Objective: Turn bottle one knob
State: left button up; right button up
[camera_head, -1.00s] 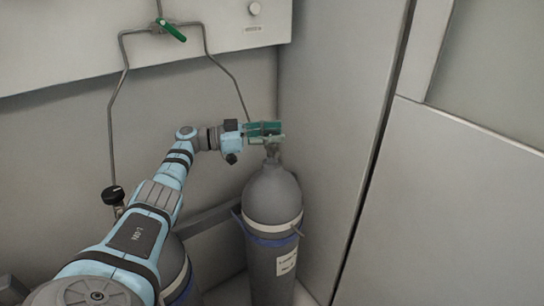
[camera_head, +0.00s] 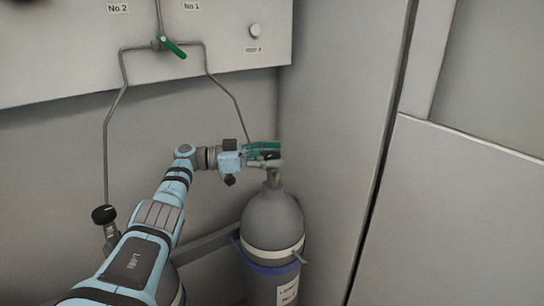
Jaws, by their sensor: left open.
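The bottle (camera_head: 272,222) under the No.1 pipe is a grey gas cylinder with a white band and a blue band, upright in the corner. Its dark knob (camera_head: 266,156) sits on top of the valve, partly hidden by the fingers. My left gripper (camera_head: 264,153) has green fingers and is open, with one finger on the far side and one on the near side of the knob. Whether the fingers touch it I cannot tell. My right gripper is out of view.
A second bottle with a black knob (camera_head: 104,214) stands at the left, mostly hidden behind my left arm. A wall panel (camera_head: 80,50) above carries No.2 and No.1 labels and a green lever (camera_head: 172,47). A grey wall closes off the right side.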

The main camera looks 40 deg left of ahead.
aim_at(273, 154)
pick_arm(q)
notch_tip(273, 154, up, 10)
jog(key=shift+r, duration=0.1)
dwell(0.4)
